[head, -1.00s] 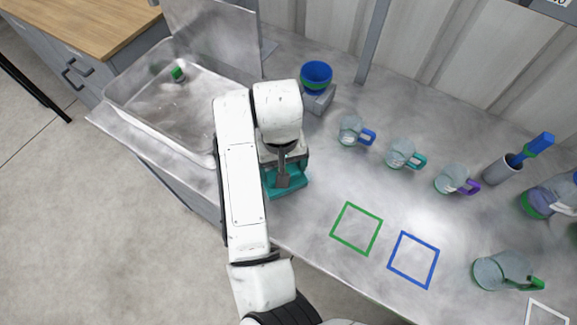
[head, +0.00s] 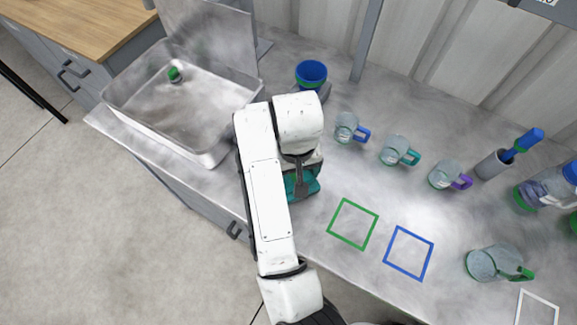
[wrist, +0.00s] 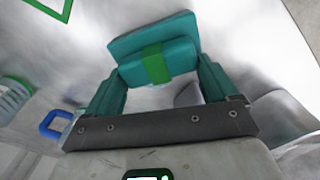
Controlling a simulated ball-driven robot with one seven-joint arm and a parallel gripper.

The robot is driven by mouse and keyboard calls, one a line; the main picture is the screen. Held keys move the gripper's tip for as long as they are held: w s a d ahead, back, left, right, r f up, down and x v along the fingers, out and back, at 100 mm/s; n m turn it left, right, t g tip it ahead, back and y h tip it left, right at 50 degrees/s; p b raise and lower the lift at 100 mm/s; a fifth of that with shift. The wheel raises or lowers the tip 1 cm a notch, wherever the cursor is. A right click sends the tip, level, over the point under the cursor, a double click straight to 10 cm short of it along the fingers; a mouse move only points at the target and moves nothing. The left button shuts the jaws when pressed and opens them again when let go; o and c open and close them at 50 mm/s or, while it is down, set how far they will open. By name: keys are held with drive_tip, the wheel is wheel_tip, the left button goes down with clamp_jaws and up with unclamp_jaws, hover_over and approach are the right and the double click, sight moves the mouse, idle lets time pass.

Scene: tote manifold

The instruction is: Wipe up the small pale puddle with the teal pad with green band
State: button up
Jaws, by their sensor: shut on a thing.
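The teal pad (head: 306,188) shows under my gripper (head: 299,178) in the head view, low over or on the metal counter, left of the green square outline. In the wrist view the teal pad (wrist: 150,36) with its green band (wrist: 155,64) sits between the fingertips of my gripper (wrist: 158,76), which is shut on it. I cannot tell whether the pad touches the counter. I cannot make out the small pale puddle among the bright reflections; my arm and the pad hide part of the counter.
A sink basin (head: 141,119) is at left. A blue cup (head: 311,74) stands behind my gripper. Several glass mugs, one with a blue handle (head: 363,135), stand at right. A green square outline (head: 345,204) and a blue one (head: 388,250) mark bare counter.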

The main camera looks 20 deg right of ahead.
sight(311, 182)
drive_tip(key=shift+s+d+f+b, duration=0.1)
drive_tip(key=shift+s+d+b, duration=0.2)
drive_tip(key=shift+s+d, duration=0.45)
drive_tip(key=shift+s+d+f+b, duration=0.1)
drive_tip(key=shift+s+d+b, duration=0.25)
drive_tip(key=shift+s, duration=0.55)
drive_tip(key=shift+s+d+r+p, duration=0.2)
drive_tip(key=shift+s+d+p, duration=0.25)
drive_tip(key=shift+s+d, duration=0.2)
drive_tip(key=shift+a, duration=0.1)
wheel_tip(311, 182, up, 6)
drive_tip(key=p, duration=0.5)
drive_tip(key=shift+p, duration=0.3)
drive_tip(key=shift+r, duration=1.55)
